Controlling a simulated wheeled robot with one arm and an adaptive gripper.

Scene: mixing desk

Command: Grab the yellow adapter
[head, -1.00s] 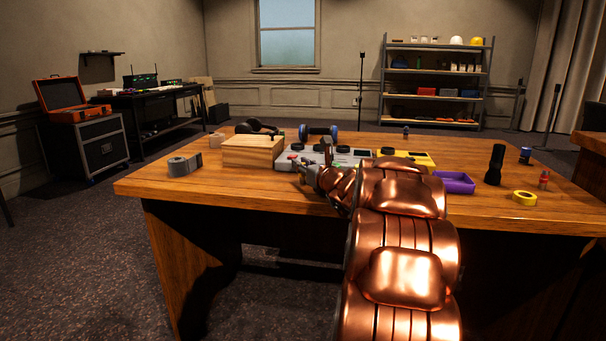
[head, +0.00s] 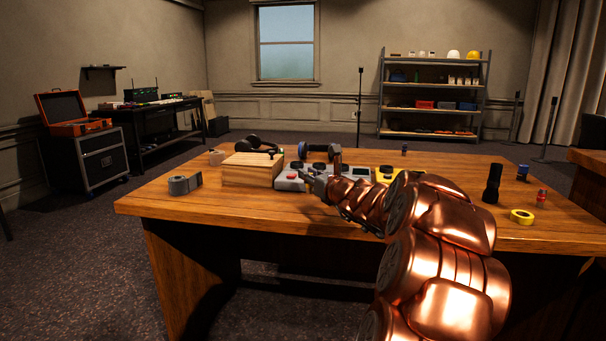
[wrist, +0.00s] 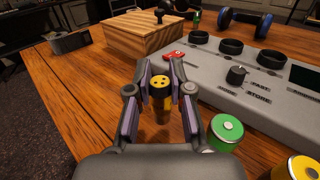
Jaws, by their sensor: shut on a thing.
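The yellow adapter (wrist: 161,91) is a small cylinder with dark holes in its yellow top and a darker lower part. In the wrist view it stands upright between the fingers of my gripper (wrist: 160,80). My gripper is shut on it, over the wooden desk just left of the grey mixing panel. In the head view my gripper (head: 310,183) is at the panel's front left, by the wooden box, and the adapter is too small to make out there. I cannot tell whether the adapter touches the desk.
The wooden box (head: 250,170) is behind left. Grey tape (head: 184,184) lies at far left. A black flashlight (head: 492,182) and yellow tape (head: 521,216) stand right. The front-left desk is clear.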

